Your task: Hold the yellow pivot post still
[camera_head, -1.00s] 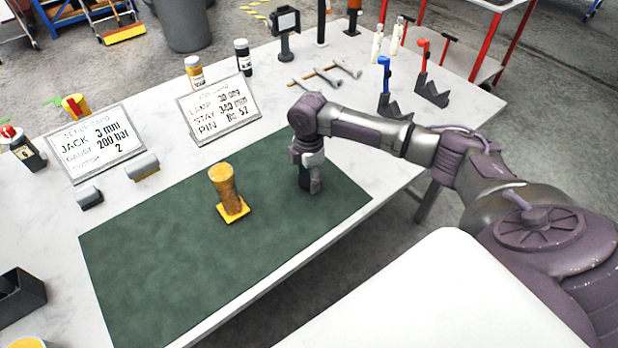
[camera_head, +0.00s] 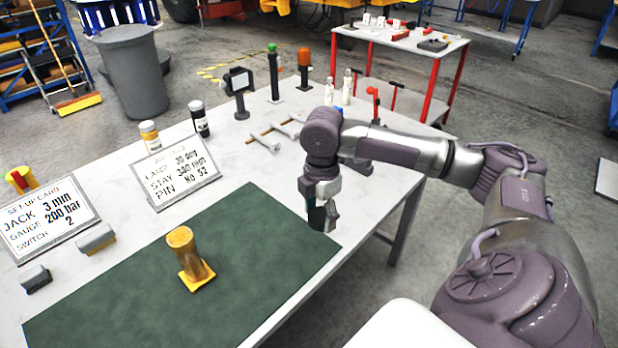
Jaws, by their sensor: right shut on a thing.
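The yellow pivot post (camera_head: 187,252) stands upright on a square yellow foot on the dark green mat (camera_head: 110,310). Nothing touches it. My right gripper (camera_head: 322,212) is at the mat's right end, well to the right of the post and apart from it. It points down and is shut on a small dark object (camera_head: 315,217), mostly hidden by the fingers; I cannot tell what it is. My left gripper is not in view.
Two cards, a setup card (camera_head: 45,215) and a lamp card (camera_head: 175,172), stand behind the mat. Two grey blocks, bottles, a grey tool (camera_head: 268,140) and stands fill the back. The mat between post and right gripper is clear.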

